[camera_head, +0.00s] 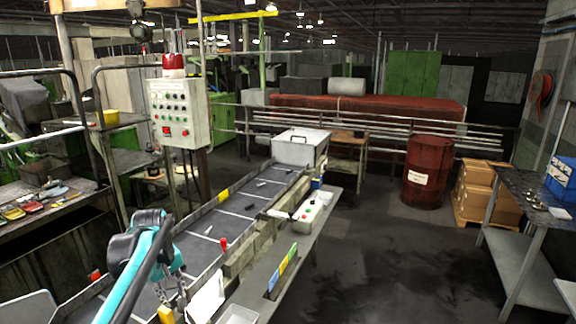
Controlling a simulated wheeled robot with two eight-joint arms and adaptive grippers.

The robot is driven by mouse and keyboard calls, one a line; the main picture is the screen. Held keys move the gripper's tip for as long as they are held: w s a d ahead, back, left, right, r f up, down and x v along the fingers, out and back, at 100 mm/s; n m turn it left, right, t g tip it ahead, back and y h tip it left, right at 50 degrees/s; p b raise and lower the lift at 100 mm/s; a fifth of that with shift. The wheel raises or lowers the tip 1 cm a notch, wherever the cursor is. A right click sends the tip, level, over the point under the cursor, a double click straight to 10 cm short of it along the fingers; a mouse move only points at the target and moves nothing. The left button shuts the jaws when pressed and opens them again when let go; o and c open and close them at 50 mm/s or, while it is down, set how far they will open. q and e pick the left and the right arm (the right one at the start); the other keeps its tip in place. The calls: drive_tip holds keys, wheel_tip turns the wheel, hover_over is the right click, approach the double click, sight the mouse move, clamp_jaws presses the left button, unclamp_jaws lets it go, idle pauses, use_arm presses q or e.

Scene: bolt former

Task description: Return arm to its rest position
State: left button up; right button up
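My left arm, teal and black, rises from the bottom left over the near end of the conveyor (203,252). My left gripper (176,296) hangs below its wrist above the belt. Its fingers are small and partly hidden by the arm, so I cannot tell whether they are open or shut, or whether anything is between them. My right arm and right gripper are not in view.
Small dark parts lie on the belt. A grey lidded box (300,150) stands at its far end. A control panel (180,112) stands behind. A red drum (428,172), cardboard boxes (484,190) and a metal table (525,192) are right. The centre-right floor is clear.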

use_arm(q)
drive_tip(key=s+d+f+m+t+b, duration=0.2)
drive_tip(key=s+d+f+m+b, duration=0.3)
drive_tip(key=s+f, duration=0.4)
drive_tip(key=s+d+f+m+t+b, duration=0.3)
drive_tip(key=s+d+f+b, duration=0.4)
drive_tip(key=s+f, duration=0.3)
drive_tip(key=s+d+m, duration=0.1)
drive_tip(key=s, duration=0.3)
drive_tip(key=shift+d+f+m+b, duration=0.3)
drive_tip(key=shift+d+m+b, duration=0.1)
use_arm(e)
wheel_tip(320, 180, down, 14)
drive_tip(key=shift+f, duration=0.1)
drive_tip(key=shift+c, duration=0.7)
use_arm(q)
drive_tip(key=shift+a, duration=0.1)
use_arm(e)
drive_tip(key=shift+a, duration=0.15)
